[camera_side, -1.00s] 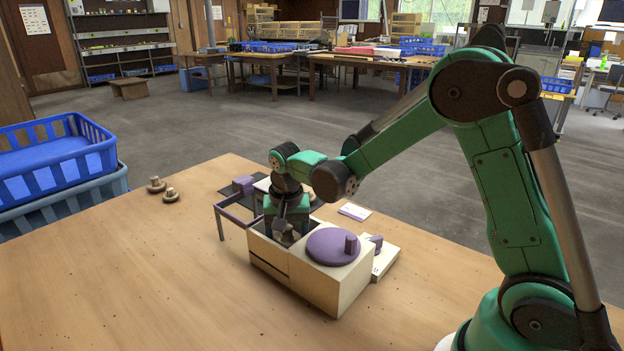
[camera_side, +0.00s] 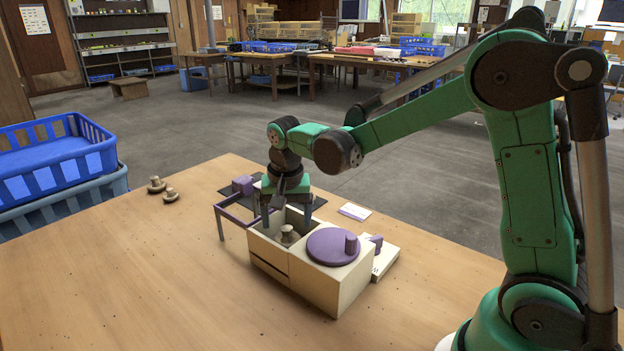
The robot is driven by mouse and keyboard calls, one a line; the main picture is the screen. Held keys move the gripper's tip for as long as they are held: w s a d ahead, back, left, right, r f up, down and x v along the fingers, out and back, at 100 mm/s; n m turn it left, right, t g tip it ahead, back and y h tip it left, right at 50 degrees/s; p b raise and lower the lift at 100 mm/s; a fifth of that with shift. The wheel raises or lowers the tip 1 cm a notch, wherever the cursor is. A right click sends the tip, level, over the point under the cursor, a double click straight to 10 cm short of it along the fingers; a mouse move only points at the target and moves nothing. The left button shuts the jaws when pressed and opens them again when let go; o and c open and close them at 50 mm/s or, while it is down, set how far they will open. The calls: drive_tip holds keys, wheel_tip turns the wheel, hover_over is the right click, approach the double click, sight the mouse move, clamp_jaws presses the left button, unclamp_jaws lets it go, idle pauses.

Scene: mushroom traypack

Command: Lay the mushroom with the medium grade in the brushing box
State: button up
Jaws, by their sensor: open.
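The mushroom's lower part is hidden by the box wall. A purple round lid (camera_side: 325,249) with an upright knob covers the right part of the box. Two more mushrooms stand on the table at the left, one farther back (camera_side: 156,185) and one nearer (camera_side: 171,195). Their grades cannot be read here.
A purple frame on legs (camera_side: 219,222) stands against the box's left side, with a dark mat (camera_side: 229,191) behind. A white card (camera_side: 355,211) lies behind the box, and a pale board (camera_side: 386,258) lies to its right. Blue crates (camera_side: 60,180) stand at left. The front table is clear.

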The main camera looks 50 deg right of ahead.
sight(289, 244)
wheel_tip(289, 244, up, 7)
drive_tip(key=s+a+n+t, duration=0.1)
drive_tip(key=s+n, duration=0.1)
drive_tip(key=s, duration=0.1)
drive_tip(key=s+a+n+t, duration=0.1)
drive_tip(key=s+n+t, duration=0.1)
drive_tip(key=s+n, duration=0.1)
drive_tip(key=s+a+n+t+y, duration=0.1)
drive_tip(key=s+n+t, duration=0.1)
drive_tip(key=s, duration=0.2)
drive_tip(key=shift+a+f+n, duration=0.15)
drive_tip(key=shift+f+n, duration=0.2)
drive_tip(key=shift+n, duration=0.05)
drive_tip(key=shift+s+a+f+n+t, duration=0.15)
drive_tip(key=shift+s+f+n+t, duration=0.25)
drive_tip(key=shift+n, duration=0.2)
